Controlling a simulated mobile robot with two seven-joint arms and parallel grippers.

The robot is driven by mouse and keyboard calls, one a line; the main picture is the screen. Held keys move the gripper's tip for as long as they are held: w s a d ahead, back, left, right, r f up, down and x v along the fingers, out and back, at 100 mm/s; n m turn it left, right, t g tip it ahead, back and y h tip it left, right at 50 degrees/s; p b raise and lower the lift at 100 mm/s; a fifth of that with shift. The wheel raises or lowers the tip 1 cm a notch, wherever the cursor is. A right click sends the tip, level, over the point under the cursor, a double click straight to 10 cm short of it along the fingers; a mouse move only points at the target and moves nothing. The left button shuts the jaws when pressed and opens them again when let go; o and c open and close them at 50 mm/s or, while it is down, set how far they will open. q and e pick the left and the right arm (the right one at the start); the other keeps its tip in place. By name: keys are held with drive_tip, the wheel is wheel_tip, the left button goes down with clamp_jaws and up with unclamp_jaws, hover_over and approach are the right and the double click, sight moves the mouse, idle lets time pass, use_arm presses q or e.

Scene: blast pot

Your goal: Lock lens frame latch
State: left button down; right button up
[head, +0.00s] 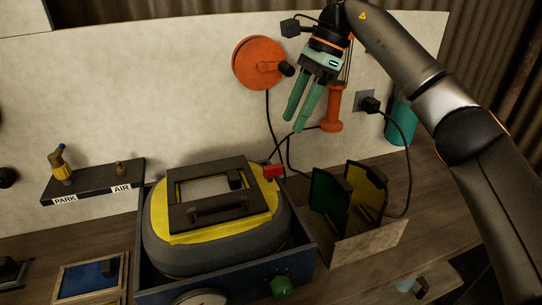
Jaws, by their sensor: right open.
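A yellow and dark grey hood (165,225) sits in a blue open-topped box. A dark lens frame (222,226) with a pale window (205,189) lies on its top face. A small red latch (273,171) sticks out at the frame's right end; I cannot tell whether it is locked. My right gripper (296,118) hangs above and behind the latch, near the wall panel. Its two teal fingers are apart and empty, touching nothing I can see. My left gripper is not in view.
A holder (362,245) with green and yellow plates stands right of the blue box (309,257). An orange wheel (258,64) and an orange handle (331,112) are close to my right gripper. A PARK/AIR shelf (93,185) is at left. Cables hang behind the box.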

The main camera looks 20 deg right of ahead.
sight(273, 166)
drive_tip(key=x, duration=1.1)
drive_tip(key=shift+a+f, duration=0.2)
clamp_jaws()
